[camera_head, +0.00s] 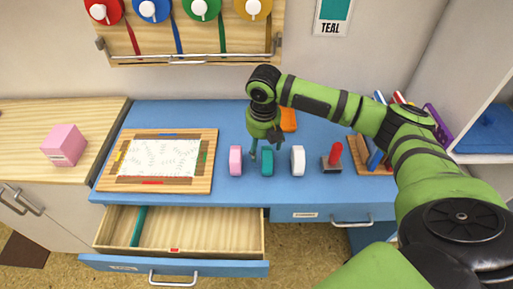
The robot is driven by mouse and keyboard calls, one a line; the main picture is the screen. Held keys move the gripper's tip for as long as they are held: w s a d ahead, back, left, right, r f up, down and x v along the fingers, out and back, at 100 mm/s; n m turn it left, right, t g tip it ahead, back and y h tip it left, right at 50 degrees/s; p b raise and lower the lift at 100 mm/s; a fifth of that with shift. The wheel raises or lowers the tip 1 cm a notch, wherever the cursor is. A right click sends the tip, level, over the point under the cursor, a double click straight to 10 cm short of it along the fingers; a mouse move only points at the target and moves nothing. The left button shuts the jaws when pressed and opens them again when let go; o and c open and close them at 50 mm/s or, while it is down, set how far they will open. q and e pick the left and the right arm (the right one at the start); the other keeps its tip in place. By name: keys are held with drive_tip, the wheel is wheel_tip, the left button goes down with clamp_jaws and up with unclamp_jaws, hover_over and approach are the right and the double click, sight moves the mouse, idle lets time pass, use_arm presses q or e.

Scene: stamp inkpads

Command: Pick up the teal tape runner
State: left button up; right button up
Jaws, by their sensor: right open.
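The teal tape runner (267,163) stands on the blue desk, between a pink one (235,160) on its left and a white one (297,160) on its right. My right gripper (264,151) is open and points down just above and behind the teal tape runner. Its fingers look empty, and one finger shows between the pink and teal runners. Whether a finger touches the teal runner is hard to tell. My left gripper does not show.
A red-handled stamp (334,157) stands right of the white runner. An orange object (288,120) lies behind the gripper. A wooden board with paper (203,182) is at left. Below it, a drawer (190,226) is open. A pink block (64,145) sits on the side cabinet.

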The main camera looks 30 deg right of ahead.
sight(265, 152)
drive_tip(key=shift+w+f, duration=0.35)
drive_tip(key=shift+f, duration=0.05)
drive_tip(key=shift+s+d+f, duration=0.1)
drive_tip(key=shift+s+f, duration=0.15)
drive_tip(key=shift+s+d+f+p, duration=0.15)
drive_tip(key=shift+s+f+p, duration=0.35)
drive_tip(key=shift+f, duration=0.25)
drive_tip(key=f, duration=0.2)
drive_tip(key=shift+w+d+f, duration=0.1)
drive_tip(key=shift+w+f, duration=0.1)
drive_tip(key=shift+f, duration=0.2)
drive_tip(key=shift+w+f, duration=0.15)
drive_tip(key=shift+f, duration=0.3)
drive_tip(key=c, duration=1.3)
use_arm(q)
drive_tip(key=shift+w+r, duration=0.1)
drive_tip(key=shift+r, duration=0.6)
